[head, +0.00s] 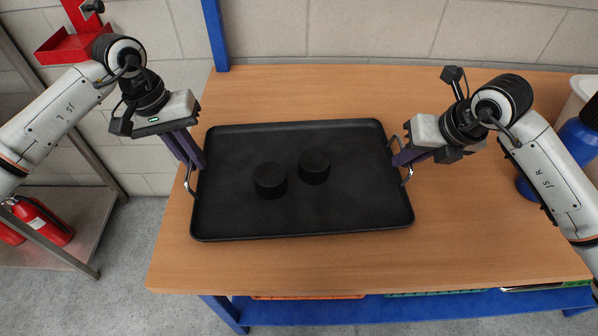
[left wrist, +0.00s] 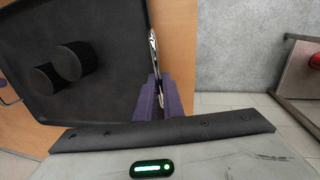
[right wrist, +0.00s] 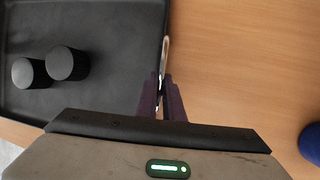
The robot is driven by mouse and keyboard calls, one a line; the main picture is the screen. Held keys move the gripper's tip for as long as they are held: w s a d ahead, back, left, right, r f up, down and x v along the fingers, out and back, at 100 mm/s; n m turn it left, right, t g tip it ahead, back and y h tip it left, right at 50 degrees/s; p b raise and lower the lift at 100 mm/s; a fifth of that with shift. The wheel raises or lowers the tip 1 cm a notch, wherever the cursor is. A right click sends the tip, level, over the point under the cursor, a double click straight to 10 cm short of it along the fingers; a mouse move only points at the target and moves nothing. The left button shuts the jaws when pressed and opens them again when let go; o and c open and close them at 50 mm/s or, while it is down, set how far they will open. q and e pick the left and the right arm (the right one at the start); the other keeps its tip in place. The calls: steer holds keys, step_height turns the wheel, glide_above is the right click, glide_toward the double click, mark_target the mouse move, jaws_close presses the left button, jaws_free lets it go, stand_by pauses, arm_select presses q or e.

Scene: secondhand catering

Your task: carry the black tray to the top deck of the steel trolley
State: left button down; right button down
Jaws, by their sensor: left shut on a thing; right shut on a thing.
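The black tray (head: 300,220) is a rectangle with a low rim and a metal handle at each short end. It is over the wooden table top; whether it touches the wood I cannot tell. Two black round pucks (head: 270,180) (head: 314,167) stand on it near its middle. My left gripper (head: 195,163) is shut on the left handle, which shows in the left wrist view (left wrist: 153,50). My right gripper (head: 402,160) is shut on the right handle, which shows in the right wrist view (right wrist: 165,55).
The wooden table (head: 470,230) has blue legs and a blue lower shelf (head: 400,306). A blue object and a white container stand at the right edge. At left, a metal-framed shelf (head: 75,215) holds red fire extinguishers (head: 42,222). A red bracket (head: 70,45) is on the wall behind.

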arm_select(q)
steer(key=shift+r, duration=0.25)
arm_select(e)
steer(key=shift+r, duration=0.25)
